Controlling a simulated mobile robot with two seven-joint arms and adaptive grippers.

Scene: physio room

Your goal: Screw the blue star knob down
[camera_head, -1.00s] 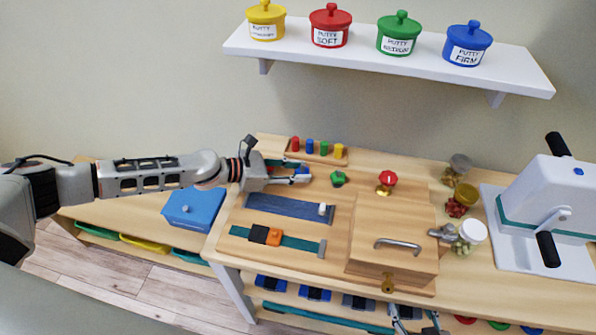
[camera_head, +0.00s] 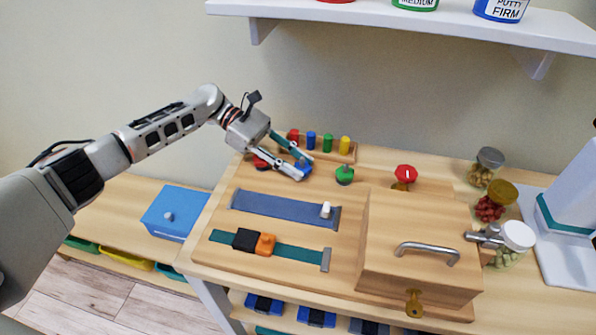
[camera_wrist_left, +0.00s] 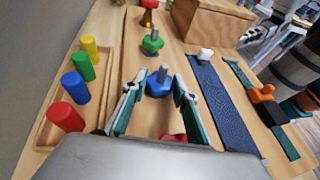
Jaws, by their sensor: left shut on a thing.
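The blue star knob (camera_head: 304,166) sits on a upright threaded stud on the wooden board. In the left wrist view, the blue knob (camera_wrist_left: 159,83) lies between the fingertips, with the grey stud rising above it. My left gripper (camera_head: 298,167) reaches down from the upper left and is shut on the blue knob, partly hiding it in the head view. A green star knob (camera_head: 344,174) stands just right of it, and a red knob (camera_head: 262,162) is left of it, partly covered by the gripper. My right gripper is not in view.
A peg rack (camera_head: 350,155) with red, blue, green and yellow pegs stands behind the gripper. A blue strap (camera_head: 275,206) and a buckled strap (camera_head: 300,247) lie in front. A wooden box (camera_head: 420,225) and a red-topped knob (camera_head: 405,173) are to the right.

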